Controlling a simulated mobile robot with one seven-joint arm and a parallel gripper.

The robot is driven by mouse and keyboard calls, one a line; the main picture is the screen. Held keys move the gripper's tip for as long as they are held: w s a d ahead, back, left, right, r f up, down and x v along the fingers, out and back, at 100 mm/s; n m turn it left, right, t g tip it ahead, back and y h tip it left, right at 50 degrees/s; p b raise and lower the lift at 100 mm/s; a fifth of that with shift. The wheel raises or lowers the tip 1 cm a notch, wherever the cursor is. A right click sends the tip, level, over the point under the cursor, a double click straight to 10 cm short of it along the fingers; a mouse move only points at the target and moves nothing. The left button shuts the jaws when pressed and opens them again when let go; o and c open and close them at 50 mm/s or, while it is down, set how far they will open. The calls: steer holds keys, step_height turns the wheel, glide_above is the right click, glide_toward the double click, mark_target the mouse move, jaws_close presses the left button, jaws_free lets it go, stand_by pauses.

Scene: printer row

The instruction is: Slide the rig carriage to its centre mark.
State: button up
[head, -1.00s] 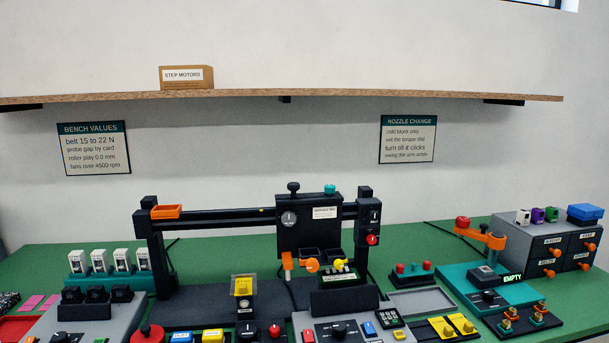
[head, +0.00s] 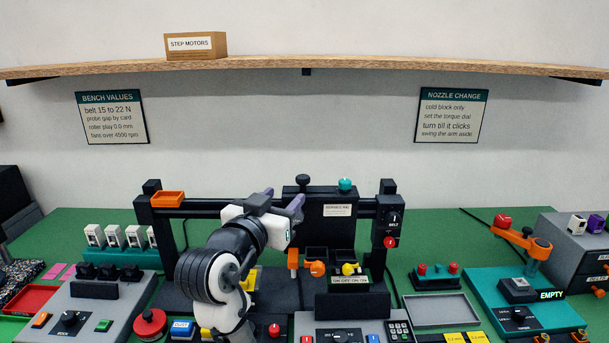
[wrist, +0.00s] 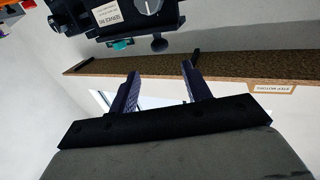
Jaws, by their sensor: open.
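The rig carriage (head: 327,222) is a black block on the dark crossbar (head: 228,206), towards the right end by the right post. It carries a black knob (head: 302,181) and a teal knob (head: 345,185) on top. My gripper (head: 283,198) is open and empty in front of the carriage's left part, with purple fingers. It hides the carriage's left side and part of the crossbar; I cannot see a centre mark. In the wrist view, the open fingers (wrist: 162,70) are apart from the carriage (wrist: 140,14), which shows upside down at the top.
Control boxes, including a red button (head: 150,323), crowd the bench front. A teal stand (head: 515,292) with an orange arm is at right. A shelf (head: 300,69) runs above.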

mark_target(300, 180)
steer(key=x, duration=1.1)
steer(key=shift+w, duration=0.1)
steer(key=shift+a, duration=0.15)
jaws_close()
